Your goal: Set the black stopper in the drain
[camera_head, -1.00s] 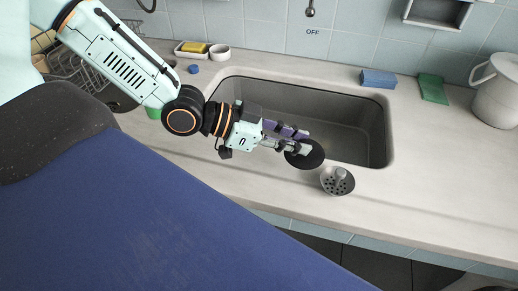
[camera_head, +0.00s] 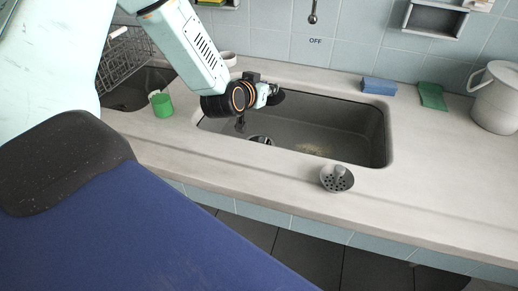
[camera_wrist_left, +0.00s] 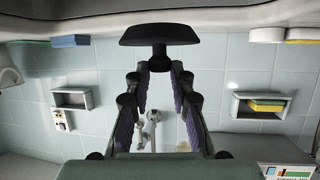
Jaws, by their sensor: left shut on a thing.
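My left gripper (camera_head: 272,94) is over the far left part of the sink basin (camera_head: 345,125) in the head view. It is shut on the black stopper (camera_head: 283,97), partly hidden behind the fingers. In the left wrist view the stopper (camera_wrist_left: 158,34) shows as a wide black disc beyond the fingertips (camera_wrist_left: 160,58), its stem between them. A dark round opening with a pale rim, which looks like the drain (camera_head: 262,140), shows low in the basin, cut off by the near edge. My right gripper is not in view.
A metal strainer (camera_head: 337,178) sits on the counter in front of the sink. A green cup (camera_head: 161,104) and dish rack (camera_head: 125,58) are at left. A blue sponge (camera_head: 379,86), green cloth (camera_head: 432,95) and white pitcher (camera_head: 497,98) stand at back right. The front counter is mostly clear.

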